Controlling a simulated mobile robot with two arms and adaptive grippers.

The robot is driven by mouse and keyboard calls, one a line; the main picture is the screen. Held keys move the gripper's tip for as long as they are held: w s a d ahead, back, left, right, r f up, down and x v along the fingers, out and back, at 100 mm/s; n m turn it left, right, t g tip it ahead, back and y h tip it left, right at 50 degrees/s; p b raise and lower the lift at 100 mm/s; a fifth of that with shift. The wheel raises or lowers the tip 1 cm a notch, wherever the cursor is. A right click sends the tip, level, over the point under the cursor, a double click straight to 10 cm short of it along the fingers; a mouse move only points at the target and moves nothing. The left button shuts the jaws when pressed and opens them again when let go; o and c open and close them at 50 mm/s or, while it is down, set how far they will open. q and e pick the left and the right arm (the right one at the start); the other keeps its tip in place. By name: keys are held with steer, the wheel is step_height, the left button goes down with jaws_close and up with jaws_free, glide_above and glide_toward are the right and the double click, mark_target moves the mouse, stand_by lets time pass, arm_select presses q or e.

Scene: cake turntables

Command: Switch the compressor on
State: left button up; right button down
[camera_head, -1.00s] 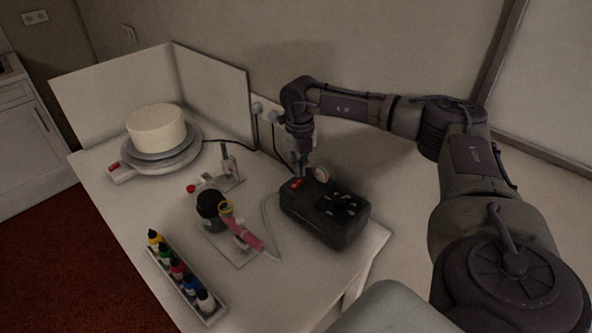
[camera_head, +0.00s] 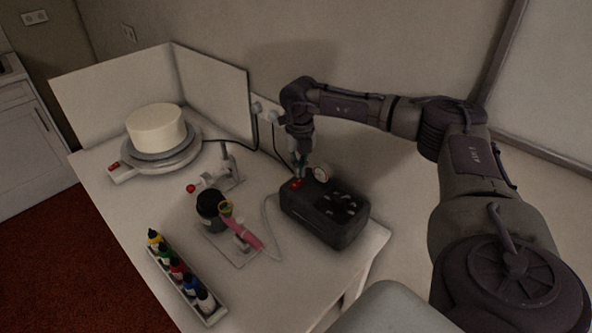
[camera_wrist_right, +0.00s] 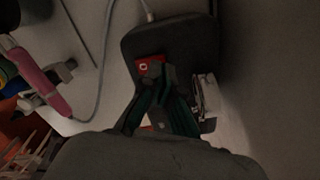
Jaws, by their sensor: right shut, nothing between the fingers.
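The compressor (camera_head: 325,212) is a black box on the right end of the table, with a round gauge (camera_head: 321,173) and a red switch (camera_head: 296,184) at its back left. My right gripper (camera_head: 301,174) is shut and empty, pointing down at the switch. In the right wrist view the gripper (camera_wrist_right: 162,82) has its fingertips right at the red switch (camera_wrist_right: 147,66), covering part of it. I cannot tell whether they touch or press it. The compressor (camera_wrist_right: 170,40) fills the upper middle there. My left gripper is not in view.
A pink airbrush (camera_head: 240,226) rests on a stand left of the compressor, joined by a hose. A tray (camera_head: 213,318) of colour bottles lies at the front. A white cake (camera_head: 156,128) stands on a turntable (camera_head: 187,157) at the back left, before white screens (camera_head: 212,88).

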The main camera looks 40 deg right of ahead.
mark_target(300, 181)
steer(key=shift+s+f+b, duration=0.1)
steer(key=shift+f+b, duration=0.65)
steer(key=shift+f, duration=0.55)
stand_by(0.9)
steer(key=shift+r, duration=0.1)
steer(key=shift+r+p, duration=0.85)
steer(key=shift+p, duration=0.1)
step_height(300, 181, up, 5)
steer(key=p, duration=0.4)
steer(key=shift+r, duration=0.1)
